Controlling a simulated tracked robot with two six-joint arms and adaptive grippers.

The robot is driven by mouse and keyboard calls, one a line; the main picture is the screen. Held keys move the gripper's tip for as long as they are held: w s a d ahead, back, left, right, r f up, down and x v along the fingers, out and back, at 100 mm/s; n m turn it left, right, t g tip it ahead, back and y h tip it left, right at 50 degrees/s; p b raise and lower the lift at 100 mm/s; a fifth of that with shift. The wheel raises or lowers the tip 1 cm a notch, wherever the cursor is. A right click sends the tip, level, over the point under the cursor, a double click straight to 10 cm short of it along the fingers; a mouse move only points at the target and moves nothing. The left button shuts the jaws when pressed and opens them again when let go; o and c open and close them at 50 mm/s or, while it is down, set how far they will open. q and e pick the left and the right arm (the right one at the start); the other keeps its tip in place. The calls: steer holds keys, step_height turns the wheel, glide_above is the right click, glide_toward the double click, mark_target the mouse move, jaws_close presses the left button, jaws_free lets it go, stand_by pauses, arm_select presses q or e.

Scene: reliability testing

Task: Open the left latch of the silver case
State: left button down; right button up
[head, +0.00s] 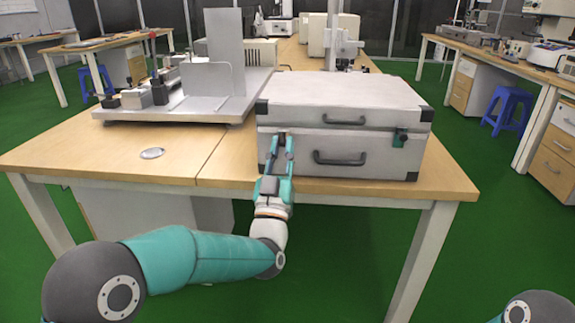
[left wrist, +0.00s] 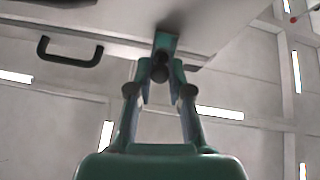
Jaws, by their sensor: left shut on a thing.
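The silver case (head: 338,142) stands shut on the wooden table, with black corners and a dark handle (head: 340,158) on its front. My left gripper (head: 283,146) is at the left part of the case's front and covers the left latch in the head view. In the left wrist view, the left latch (left wrist: 166,41) is a green-and-dark piece on the case, and the fingertips (left wrist: 160,74) are closed together on its lower part. The right latch (head: 400,138) lies against the case front. My right gripper is out of view.
A grey metal fixture (head: 225,80) on a base plate stands on the table (head: 60,150) left of the case. A round metal disc (head: 152,153) is set in the tabletop. The table's front edge is close below the case, with free space in front.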

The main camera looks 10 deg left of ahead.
arm_select(q)
steer(key=shift+f, duration=0.15)
stand_by(0.3)
steer(key=c, duration=1.1)
jaws_free()
steer(key=shift+s, duration=0.15)
steer(key=v, duration=1.1)
steer(key=shift+s+f, duration=0.2)
steer(key=shift+f, duration=0.15)
